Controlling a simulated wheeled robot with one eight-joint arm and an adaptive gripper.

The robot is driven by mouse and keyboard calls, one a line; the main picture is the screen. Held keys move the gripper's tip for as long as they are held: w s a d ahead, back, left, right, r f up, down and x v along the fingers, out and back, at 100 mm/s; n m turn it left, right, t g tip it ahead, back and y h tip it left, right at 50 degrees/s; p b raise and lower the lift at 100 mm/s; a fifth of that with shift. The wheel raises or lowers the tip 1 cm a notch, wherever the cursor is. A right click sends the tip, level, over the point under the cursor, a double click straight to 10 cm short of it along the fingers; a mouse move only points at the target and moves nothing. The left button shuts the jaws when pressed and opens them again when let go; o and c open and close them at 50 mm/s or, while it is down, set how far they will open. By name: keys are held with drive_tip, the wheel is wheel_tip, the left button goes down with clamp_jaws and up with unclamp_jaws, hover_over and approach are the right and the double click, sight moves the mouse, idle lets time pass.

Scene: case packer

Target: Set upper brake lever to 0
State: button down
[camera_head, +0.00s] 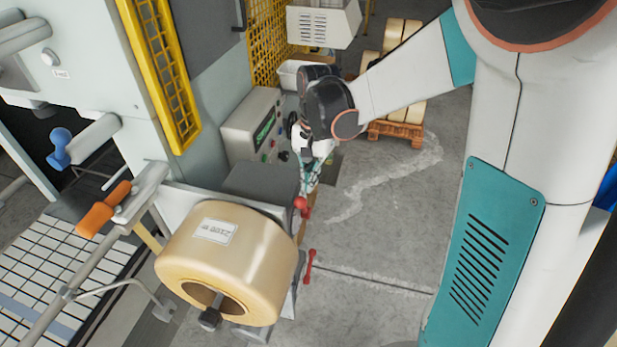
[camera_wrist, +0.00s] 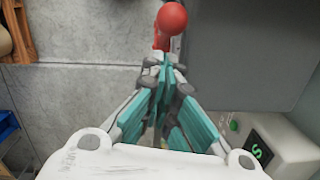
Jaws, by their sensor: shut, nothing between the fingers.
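Two red levers show in the head view at the right side of the machine by the tape roll. One red lever (camera_head: 301,205) is just below my gripper (camera_head: 307,188) in the picture; the other red lever (camera_head: 310,266) is lower. I cannot tell for sure which is the upper brake lever. In the wrist view a red ball knob (camera_wrist: 171,18) stands just beyond the tips of my gripper (camera_wrist: 165,62). The teal fingers are shut with nothing between them. The tips are close to the knob's stem; I cannot tell whether they touch it.
A large tan tape roll (camera_head: 225,262) and a dark grey block (camera_head: 262,183) are left of the levers. A control panel (camera_head: 255,130) stands behind, close to my wrist. Pallets with boxes (camera_head: 397,130) are farther back. The floor (camera_head: 380,220) to the right is clear.

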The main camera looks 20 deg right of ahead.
sight(304, 200)
drive_tip(key=shift+s+a+f, duration=0.1)
drive_tip(key=shift+s+a, duration=0.25)
drive_tip(key=shift+s, duration=0.1)
drive_tip(key=shift+s+a+f+t+h+b, duration=0.15)
drive_tip(key=shift+s+a+t+h+b, duration=0.2)
drive_tip(key=shift+s+a+t+b, duration=0.25)
drive_tip(key=shift+s+a+f+t+h+b, duration=0.15)
drive_tip(key=shift+s+a+t+h+b, duration=0.2)
drive_tip(key=shift+s, duration=0.35)
drive_tip(key=shift+s+a+f+t+b, duration=0.25)
drive_tip(key=shift+s+a+b, duration=0.1)
drive_tip(key=shift+s, duration=0.1)
drive_tip(key=shift+s+a+r, duration=0.1)
drive_tip(key=shift+s, duration=0.1)
drive_tip(key=shift+w, duration=0.1)
